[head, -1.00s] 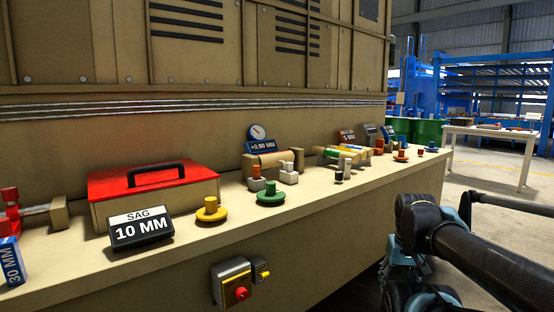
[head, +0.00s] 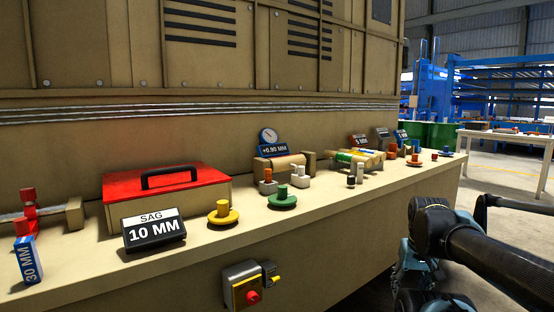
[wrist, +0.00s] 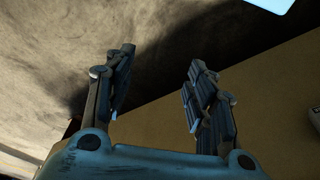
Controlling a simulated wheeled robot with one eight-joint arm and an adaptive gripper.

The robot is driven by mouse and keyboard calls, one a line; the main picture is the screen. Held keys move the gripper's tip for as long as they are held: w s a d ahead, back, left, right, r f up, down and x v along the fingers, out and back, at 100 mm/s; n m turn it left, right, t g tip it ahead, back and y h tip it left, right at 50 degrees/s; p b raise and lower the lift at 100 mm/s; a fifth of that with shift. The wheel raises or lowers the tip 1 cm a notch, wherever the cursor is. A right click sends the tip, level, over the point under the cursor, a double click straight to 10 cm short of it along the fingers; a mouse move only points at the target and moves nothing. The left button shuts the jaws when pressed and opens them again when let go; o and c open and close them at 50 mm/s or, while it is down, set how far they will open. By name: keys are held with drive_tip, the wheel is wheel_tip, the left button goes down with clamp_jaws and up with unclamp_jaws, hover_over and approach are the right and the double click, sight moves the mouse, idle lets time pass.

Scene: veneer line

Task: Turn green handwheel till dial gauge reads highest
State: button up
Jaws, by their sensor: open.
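The green handwheel (head: 282,201) sits on the beige ledge, a flat disc with an upright knob. The dial gauge (head: 268,136) stands behind it above a blue plate reading +0.90 MM. Its needle is too small to read exactly. My gripper (wrist: 155,95) shows in the wrist view with its two fingers spread and nothing between them. In the head view my arm is at the lower right, off the ledge and well away from the green handwheel.
A yellow handwheel (head: 223,217) and a SAG 10 MM display (head: 154,232) are left of the green wheel. A red-lidded box (head: 205,178) stands behind them. Small posts (head: 300,179) stand close behind the green wheel. A switch box (head: 243,286) juts from the ledge front.

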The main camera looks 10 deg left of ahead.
drive_tip(key=w+a+r+n, duration=0.1)
drive_tip(key=w+a+r, duration=0.15)
drive_tip(key=r, duration=0.35)
drive_tip(key=w+a+r+n, duration=0.1)
drive_tip(key=w+a+r, duration=0.1)
drive_tip(key=w+r, duration=0.25)
wheel_tip(320, 180, up, 25)
drive_tip(key=n+g, duration=0.2)
drive_tip(key=n, duration=0.3)
hover_over(283, 186)
drive_tip(key=f, duration=1.7)
drive_tip(key=shift+s+f, duration=0.2)
drive_tip(key=shift+f, duration=0.15)
drive_tip(key=c, duration=1.1)
drive_tip(key=shift+o, duration=0.2)
drive_tip(key=shift+d, duration=0.2)
drive_tip(key=shift+a, duration=0.1)
